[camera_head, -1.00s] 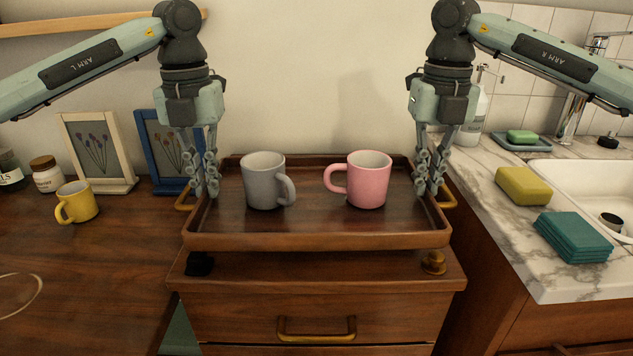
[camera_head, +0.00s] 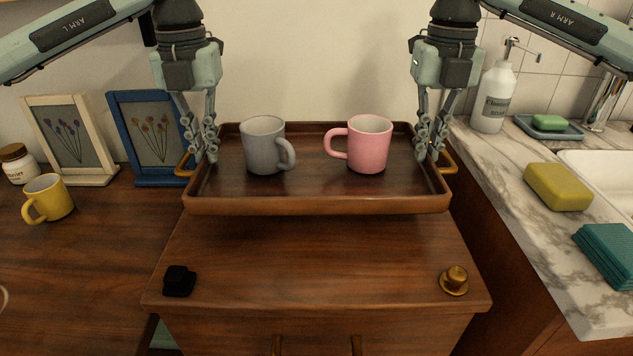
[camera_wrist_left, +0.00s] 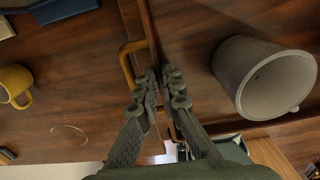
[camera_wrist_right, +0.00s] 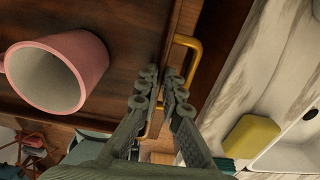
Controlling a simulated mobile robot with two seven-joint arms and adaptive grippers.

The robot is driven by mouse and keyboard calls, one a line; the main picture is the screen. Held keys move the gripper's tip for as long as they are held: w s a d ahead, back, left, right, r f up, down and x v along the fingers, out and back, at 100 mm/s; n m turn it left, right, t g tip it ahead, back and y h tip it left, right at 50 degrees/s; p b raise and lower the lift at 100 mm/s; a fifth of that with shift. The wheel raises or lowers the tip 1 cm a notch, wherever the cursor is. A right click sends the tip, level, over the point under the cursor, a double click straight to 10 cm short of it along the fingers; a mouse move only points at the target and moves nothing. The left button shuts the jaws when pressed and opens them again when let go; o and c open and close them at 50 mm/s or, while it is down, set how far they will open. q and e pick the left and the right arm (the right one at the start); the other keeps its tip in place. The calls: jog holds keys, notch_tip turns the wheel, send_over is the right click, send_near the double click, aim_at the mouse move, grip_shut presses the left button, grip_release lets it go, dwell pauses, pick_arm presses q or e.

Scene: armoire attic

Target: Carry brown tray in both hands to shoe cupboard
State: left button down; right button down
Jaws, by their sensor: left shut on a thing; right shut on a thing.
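The brown tray (camera_head: 318,204) hangs level above a wooden cabinet, held at both short sides. A grey mug (camera_head: 265,147) stands upright on its left half and a pink mug (camera_head: 369,146) upright on its right half. My left gripper (camera_head: 207,158) is shut on the tray's left wall, beside the brass handle (camera_head: 184,166). The left wrist view shows its fingers (camera_wrist_left: 160,88) around the rim. My right gripper (camera_head: 430,156) is shut on the right wall beside the other brass handle (camera_head: 449,163); its fingers (camera_wrist_right: 160,90) show in the right wrist view.
The cabinet (camera_head: 317,265) below bears a black knob-like piece (camera_head: 179,281) and a brass one (camera_head: 454,280). At left, a yellow mug (camera_head: 48,198) and picture frames (camera_head: 148,137) stand on a wooden top. At right, a marble counter (camera_head: 520,215) holds a sponge (camera_head: 557,187) and soap bottle (camera_head: 493,98).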

aim_at(210, 170)
pick_arm(q)
jog(key=shift+a+f, duration=0.1)
jog(key=shift+a, duration=0.05)
pick_arm(e)
jog(key=shift+d+f, duration=0.15)
jog(key=shift+d, duration=0.05)
